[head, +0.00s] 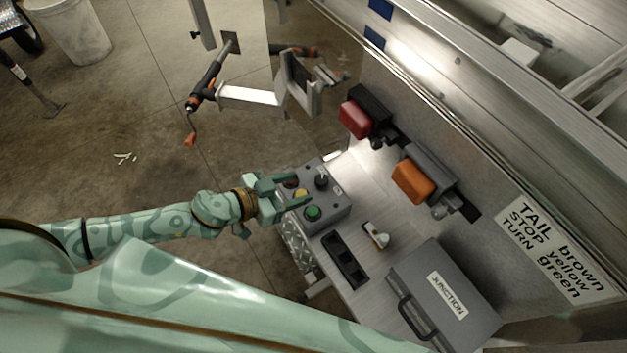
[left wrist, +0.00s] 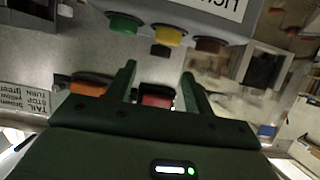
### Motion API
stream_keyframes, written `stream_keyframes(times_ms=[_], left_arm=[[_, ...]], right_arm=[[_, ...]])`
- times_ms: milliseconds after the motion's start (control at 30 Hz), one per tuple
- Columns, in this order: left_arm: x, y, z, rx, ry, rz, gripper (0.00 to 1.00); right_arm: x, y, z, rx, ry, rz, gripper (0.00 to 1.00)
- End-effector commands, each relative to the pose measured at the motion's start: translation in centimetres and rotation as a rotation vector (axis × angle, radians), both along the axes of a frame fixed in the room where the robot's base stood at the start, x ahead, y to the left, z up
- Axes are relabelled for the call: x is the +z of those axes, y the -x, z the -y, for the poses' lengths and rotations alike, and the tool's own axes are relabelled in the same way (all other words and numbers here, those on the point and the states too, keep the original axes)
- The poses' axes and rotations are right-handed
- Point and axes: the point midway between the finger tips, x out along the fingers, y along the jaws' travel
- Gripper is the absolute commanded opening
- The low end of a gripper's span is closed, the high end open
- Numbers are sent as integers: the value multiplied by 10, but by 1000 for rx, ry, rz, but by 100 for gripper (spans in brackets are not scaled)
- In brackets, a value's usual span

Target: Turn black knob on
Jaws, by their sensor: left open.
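The black knob (head: 321,181) stands on the far right side of a grey control box (head: 337,207) in the head view. Green (head: 313,213), yellow (head: 301,194) and dark red-brown (head: 291,183) buttons line the box's near-left side. My left gripper (head: 298,187) is open and empty, with its fingers over or beside the button row, short of the knob. In the left wrist view the open fingers (left wrist: 160,75) point toward the box, where the green button (left wrist: 124,23) shows. My right gripper is out of view.
A grey junction case (head: 470,285), a black slotted strip (head: 345,260) and a small switch (head: 376,235) are on the metal surface. Red (head: 355,119) and orange (head: 412,182) lamps are beyond the box. A trailer jack (head: 205,85) stands at upper left.

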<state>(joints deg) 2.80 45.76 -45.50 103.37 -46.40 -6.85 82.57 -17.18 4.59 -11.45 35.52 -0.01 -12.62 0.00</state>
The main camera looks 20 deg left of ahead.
Motion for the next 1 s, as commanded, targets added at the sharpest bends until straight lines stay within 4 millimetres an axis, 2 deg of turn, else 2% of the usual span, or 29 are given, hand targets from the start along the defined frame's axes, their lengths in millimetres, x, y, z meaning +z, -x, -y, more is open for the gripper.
stream_keyframes(times_ms=[100, 300, 667, 833, 1000], left_arm=[[-10, -20, 15, -1, 0, 4, 52], [-20, -39, 29, 1, -1, 1, 52], [-23, -43, 33, 1, -1, -1, 52], [-22, -43, 33, 1, -1, -1, 8], [-22, -43, 33, -1, -1, 0, 8]], right_arm=[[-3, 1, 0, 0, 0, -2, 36], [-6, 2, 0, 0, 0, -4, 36], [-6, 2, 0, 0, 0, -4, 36], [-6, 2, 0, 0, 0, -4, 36], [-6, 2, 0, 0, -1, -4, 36]])
